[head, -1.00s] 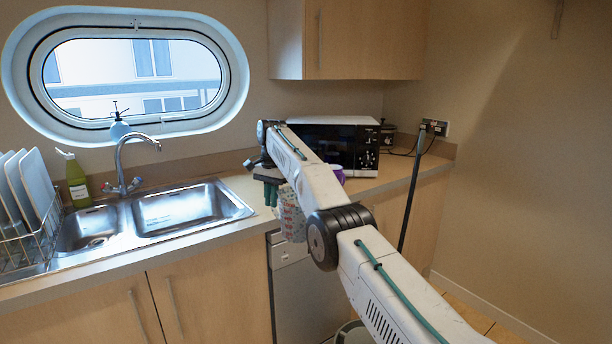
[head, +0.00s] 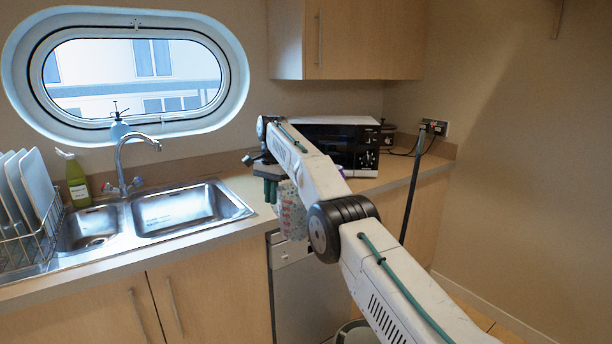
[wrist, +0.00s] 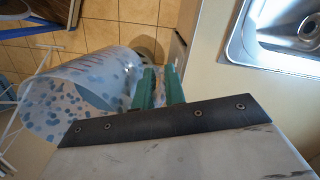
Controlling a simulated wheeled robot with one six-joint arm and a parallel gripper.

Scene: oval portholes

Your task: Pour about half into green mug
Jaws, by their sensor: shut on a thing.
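My gripper (wrist: 160,88) has green fingers, which also show in the head view (head: 270,189). It is shut on a pale, blue-spotted jug (wrist: 75,88), apparently by its side or handle; the exact contact is hard to see. The jug lies to the left of the fingers in the wrist view, with dark shading inside it. In the head view the patterned jug (head: 291,212) is beside the fingers, in front of the counter edge and partly behind my arm. Its contents cannot be made out. No green mug can be made out in either view.
The steel sink (head: 190,208) is left of my gripper, with a tap (head: 122,165) behind it. A microwave (head: 350,140) stands on the counter behind my arm. A small purple thing (head: 341,170) is mostly hidden there. A dish rack (head: 30,235) is far left.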

